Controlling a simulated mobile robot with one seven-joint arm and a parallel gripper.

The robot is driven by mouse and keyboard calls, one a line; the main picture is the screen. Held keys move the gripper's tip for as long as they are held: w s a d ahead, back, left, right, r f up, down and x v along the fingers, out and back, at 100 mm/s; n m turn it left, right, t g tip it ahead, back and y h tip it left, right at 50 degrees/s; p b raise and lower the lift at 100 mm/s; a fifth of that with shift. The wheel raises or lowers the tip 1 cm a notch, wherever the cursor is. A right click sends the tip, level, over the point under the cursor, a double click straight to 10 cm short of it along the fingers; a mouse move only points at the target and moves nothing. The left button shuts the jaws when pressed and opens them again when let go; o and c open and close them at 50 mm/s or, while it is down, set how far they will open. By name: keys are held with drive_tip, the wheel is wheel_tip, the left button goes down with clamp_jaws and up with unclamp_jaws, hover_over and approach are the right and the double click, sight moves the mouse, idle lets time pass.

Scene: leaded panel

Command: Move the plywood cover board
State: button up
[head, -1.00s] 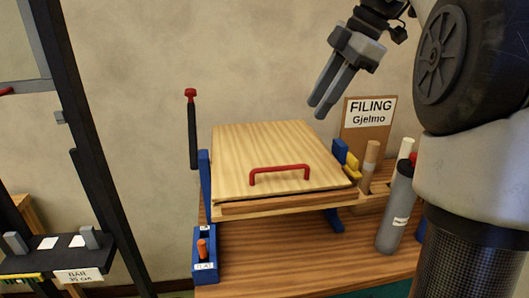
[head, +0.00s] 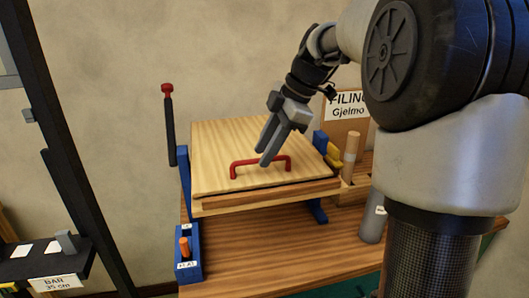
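The plywood cover board (head: 225,140) lies on a low wooden frame on the bench, tilted with its far edge higher. A red bar handle (head: 240,163) stands on its near half. My gripper (head: 261,157) points down at the middle of the handle, with a gap between its two grey fingers. One fingertip shows in front of the bar and the other behind it in the head view. I cannot tell whether they touch the handle. The fingers hide part of the bar.
Blue brackets (head: 185,173) flank the board. A blue holder with an orange peg (head: 184,247) stands at front left, and a dark rod with a red top (head: 168,120) behind it. A wooden cylinder (head: 350,155) and grey cylinder (head: 372,220) stand right. Bare bench (head: 260,245) lies in front.

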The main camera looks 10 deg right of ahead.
drive_tip(key=shift+a+f, duration=0.15)
drive_tip(key=shift+f, duration=0.15)
clamp_jaws()
drive_tip(key=shift+w+r, duration=0.1)
